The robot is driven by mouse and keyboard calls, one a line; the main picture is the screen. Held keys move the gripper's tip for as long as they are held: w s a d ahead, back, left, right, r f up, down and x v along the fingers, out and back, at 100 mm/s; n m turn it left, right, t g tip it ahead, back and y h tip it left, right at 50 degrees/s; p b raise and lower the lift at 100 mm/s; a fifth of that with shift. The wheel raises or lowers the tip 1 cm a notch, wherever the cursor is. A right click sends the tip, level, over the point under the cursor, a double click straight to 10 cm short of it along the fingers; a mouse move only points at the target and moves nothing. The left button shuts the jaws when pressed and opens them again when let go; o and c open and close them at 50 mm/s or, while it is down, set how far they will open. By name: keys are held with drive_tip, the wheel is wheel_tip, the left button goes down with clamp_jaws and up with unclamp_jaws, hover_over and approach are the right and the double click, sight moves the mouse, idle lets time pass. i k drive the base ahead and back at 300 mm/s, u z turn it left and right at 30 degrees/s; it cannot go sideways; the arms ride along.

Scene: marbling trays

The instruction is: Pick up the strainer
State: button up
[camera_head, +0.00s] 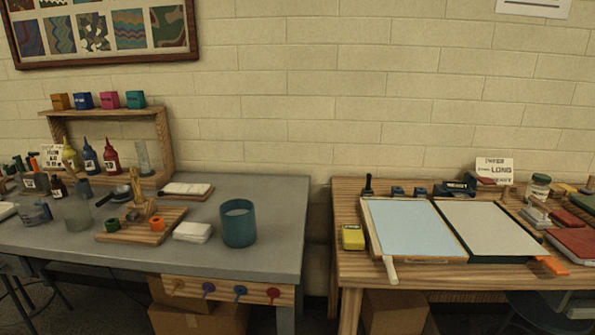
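A small dark round item (121,191) with a short handle, which may be the strainer, lies on the grey table at the left. It is too small to tell for sure, and no other thing in view is clearly a strainer. It lies behind a wooden board (120,238) and in front of a wooden shelf stand. My gripper is not in view.
A teal cup (238,226), white stacks (192,232), bottles (111,157) and jars (77,214) crowd the grey table (265,262). A gap separates it from the wooden table (350,272) holding two trays (462,255). The grey table's right end is clear.

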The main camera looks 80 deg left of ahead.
sight(121, 192)
drive_tip(key=u, duration=3.5)
